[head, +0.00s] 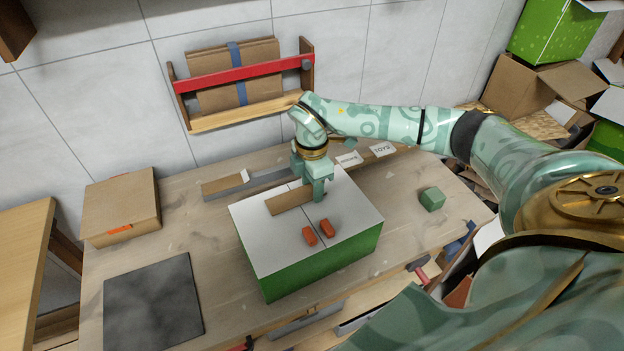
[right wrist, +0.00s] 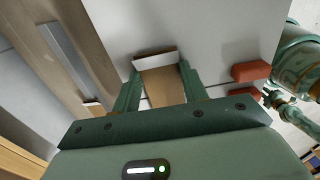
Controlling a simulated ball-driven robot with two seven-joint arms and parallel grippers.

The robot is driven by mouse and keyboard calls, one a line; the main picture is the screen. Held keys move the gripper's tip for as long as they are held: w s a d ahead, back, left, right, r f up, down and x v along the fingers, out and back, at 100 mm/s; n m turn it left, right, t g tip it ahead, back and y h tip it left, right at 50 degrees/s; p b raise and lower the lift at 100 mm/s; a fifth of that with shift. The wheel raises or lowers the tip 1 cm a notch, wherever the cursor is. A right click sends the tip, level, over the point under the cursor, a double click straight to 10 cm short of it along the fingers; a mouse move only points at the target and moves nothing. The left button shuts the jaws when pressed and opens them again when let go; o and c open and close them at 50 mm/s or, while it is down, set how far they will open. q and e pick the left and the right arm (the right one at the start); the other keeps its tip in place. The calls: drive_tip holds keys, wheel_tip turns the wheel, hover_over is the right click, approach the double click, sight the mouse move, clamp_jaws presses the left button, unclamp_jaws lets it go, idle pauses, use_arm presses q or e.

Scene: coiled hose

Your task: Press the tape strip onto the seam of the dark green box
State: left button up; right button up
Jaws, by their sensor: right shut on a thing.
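The dark green box (head: 320,265) stands on the table with green sides and a white top. A thin seam (head: 310,211) runs across that top. My right gripper (head: 318,196) is over the box top, fingers pointing down, shut on a brown tape strip (head: 290,201). The strip extends left from the fingers, low over the top and at an angle to the seam line. I cannot tell whether it touches the top. In the right wrist view the strip (right wrist: 163,84) sits between both fingers, with a pale far end. My left gripper is not in view.
Two red blocks (head: 318,233) lie on the box top just in front of my gripper. A green cube (head: 432,199) is to the right, a cardboard box (head: 120,207) and dark mat (head: 153,302) to the left. A long grey tray (head: 255,185) lies behind.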

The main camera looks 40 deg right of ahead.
drive_tip(key=shift+s+f, duration=0.1)
drive_tip(key=shift+f, duration=0.05)
drive_tip(key=o, duration=1.3)
drive_tip(key=shift+s, duration=0.1)
drive_tip(key=shift+c, duration=0.2)
drive_tip(key=shift+r, duration=0.4)
wheel_tip(320, 180, up, 16)
drive_tip(key=p, duration=0.2)
drive_tip(key=shift+w+f, duration=0.15)
drive_tip(key=shift+w, duration=0.05)
